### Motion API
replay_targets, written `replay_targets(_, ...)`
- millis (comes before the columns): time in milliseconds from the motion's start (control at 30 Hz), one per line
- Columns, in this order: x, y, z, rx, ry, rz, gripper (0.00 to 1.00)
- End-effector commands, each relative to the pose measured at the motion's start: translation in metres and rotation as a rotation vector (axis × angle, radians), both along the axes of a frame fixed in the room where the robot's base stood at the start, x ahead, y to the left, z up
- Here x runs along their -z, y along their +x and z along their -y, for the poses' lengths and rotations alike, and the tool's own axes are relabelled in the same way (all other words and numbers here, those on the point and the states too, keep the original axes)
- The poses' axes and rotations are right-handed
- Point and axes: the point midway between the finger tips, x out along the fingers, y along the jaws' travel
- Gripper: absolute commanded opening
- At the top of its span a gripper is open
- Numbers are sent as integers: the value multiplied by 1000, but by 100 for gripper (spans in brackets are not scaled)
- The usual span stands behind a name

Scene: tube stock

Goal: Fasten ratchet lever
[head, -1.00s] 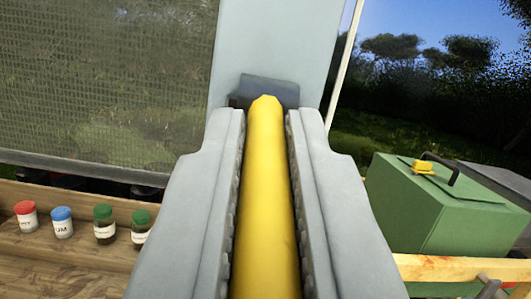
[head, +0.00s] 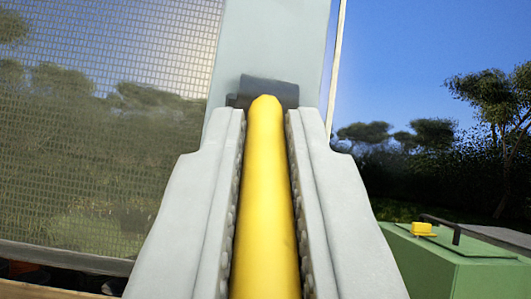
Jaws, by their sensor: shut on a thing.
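The yellow ratchet lever (head: 265,205) runs lengthwise up the middle of the head view, its rounded far end against a dark grey block (head: 268,88). My gripper (head: 266,118) is shut on the lever, with one ridged grey jaw along each side of it. The dark block sits in front of a pale upright panel (head: 272,40). The near end of the lever runs out of the bottom of the picture. The ratchet mechanism and any strap cannot be made out.
A mesh screen (head: 110,120) stands to the left of the panel. A green box (head: 450,255) with a dark handle and a yellow piece (head: 423,230) on top is at the lower right. A wooden edge (head: 40,290) shows at the bottom left. Trees and sky lie behind.

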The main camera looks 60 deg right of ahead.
Motion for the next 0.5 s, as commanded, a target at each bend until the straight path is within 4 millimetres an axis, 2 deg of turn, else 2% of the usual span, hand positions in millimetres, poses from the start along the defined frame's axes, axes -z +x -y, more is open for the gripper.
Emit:
replay_targets(367, 2, 1, 0, 0, -3, -1, 0)
replay_targets(400, 2, 1, 0, 0, -3, -1, 14)
replay_targets(500, 1, 1, 0, 1, -3, 0, 34)
